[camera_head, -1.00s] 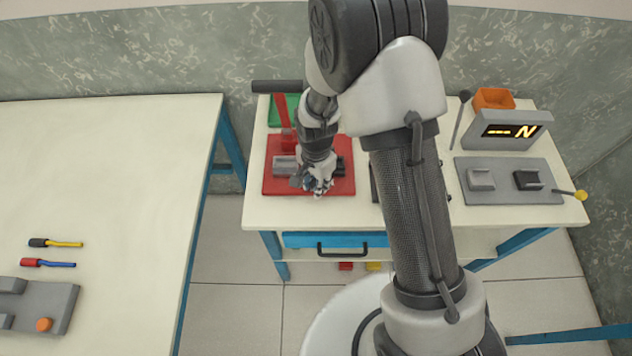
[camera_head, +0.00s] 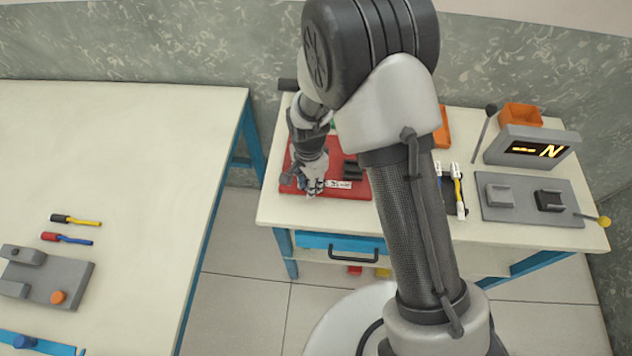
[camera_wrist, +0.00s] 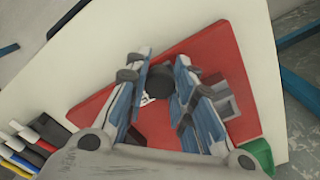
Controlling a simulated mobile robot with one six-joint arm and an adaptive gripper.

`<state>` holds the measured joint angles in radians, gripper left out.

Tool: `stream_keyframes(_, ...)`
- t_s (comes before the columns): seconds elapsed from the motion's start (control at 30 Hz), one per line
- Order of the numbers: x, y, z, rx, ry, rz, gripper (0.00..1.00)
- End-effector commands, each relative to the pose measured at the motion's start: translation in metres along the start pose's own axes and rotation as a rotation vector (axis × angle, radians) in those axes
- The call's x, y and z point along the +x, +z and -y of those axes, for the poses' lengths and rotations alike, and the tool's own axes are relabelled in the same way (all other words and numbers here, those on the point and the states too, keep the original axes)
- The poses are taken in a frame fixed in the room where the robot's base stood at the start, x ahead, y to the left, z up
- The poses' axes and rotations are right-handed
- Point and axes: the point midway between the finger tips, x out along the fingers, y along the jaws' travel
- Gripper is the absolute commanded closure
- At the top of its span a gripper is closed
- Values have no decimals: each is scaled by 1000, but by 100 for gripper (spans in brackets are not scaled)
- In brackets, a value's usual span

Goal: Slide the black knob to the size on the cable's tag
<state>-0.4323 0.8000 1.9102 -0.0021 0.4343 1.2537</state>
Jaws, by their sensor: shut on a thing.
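The red plate (camera_head: 352,192) lies on the far bench, with my gripper (camera_head: 312,188) low over its front left part. In the wrist view my gripper (camera_wrist: 159,72) has its fingers either side of a round black knob (camera_wrist: 159,88) over the red plate (camera_wrist: 218,45). It is shut on this knob, partly covered by the fingers. A white marked strip (camera_head: 339,184) shows beside the gripper; its marks are too small to read. Cables with white tags (camera_head: 457,190) lie right of the plate, partly behind my arm. Their tag writing is unreadable.
A black block (camera_head: 353,170) and a grey block (camera_wrist: 220,98) stand on the plate.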

Motion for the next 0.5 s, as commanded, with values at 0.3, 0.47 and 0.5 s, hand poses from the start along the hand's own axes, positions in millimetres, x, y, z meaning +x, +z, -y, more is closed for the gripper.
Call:
stream_keyframes(0.3, -1, 1, 3, 0, -7, 0, 62)
stream_keyframes(0.47, -1, 1, 2, 0, -6, -1, 56)
stream_keyframes(0.5, -1, 0, 2, 0, -6, -1, 56)
